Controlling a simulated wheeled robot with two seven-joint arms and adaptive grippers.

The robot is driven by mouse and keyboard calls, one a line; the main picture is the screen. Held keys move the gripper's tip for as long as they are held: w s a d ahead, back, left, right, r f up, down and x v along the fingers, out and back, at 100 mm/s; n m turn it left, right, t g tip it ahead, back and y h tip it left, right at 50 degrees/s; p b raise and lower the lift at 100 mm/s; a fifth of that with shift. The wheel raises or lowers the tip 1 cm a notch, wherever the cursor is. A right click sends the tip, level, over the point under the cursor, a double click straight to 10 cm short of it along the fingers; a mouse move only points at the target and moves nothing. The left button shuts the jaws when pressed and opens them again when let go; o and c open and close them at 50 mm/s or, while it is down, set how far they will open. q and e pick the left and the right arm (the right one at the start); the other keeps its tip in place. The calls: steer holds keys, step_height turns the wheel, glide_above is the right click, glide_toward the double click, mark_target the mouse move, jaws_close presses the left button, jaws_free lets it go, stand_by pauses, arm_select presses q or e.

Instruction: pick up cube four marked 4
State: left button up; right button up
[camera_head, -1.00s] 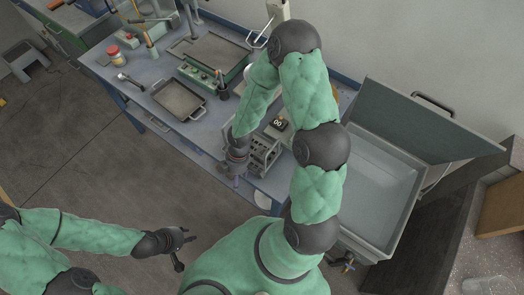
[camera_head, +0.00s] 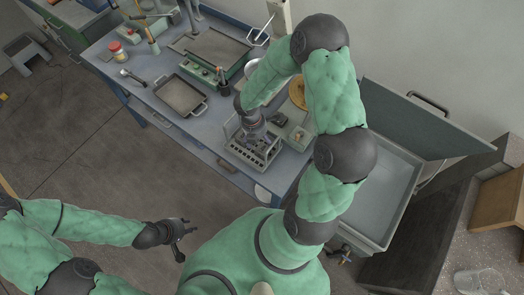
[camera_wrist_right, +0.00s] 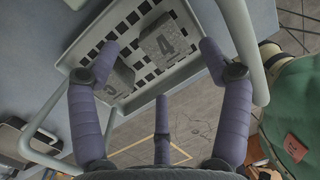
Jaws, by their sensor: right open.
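Cube four (camera_wrist_right: 165,45), a grey speckled block with a dark 4 on its face, sits in a pale slotted basket (camera_wrist_right: 188,62) in the right wrist view. A second grey cube (camera_wrist_right: 118,82) lies beside it, to the lower left; its mark is hard to read. My right gripper (camera_wrist_right: 159,58) is open and empty, with purple fingers spread to either side of cube four. In the head view the right gripper (camera_head: 257,141) is over the basket (camera_head: 241,153) and hides much of its inside. My left gripper (camera_head: 180,232) is open and empty, away from the bench over the floor.
A small device (camera_head: 297,133) stands right of the basket. A sink (camera_head: 385,185) is further right.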

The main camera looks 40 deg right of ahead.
mark_target(262, 148)
steer(key=shift+s+f+b, duration=0.2)
steer(key=shift+f+b, duration=0.15)
steer(key=shift+f, duration=1.15)
steer(key=shift+s+f+b, duration=0.2)
steer(key=shift+f+b, duration=0.15)
steer(key=shift+f, duration=1.15)
jaws_close()
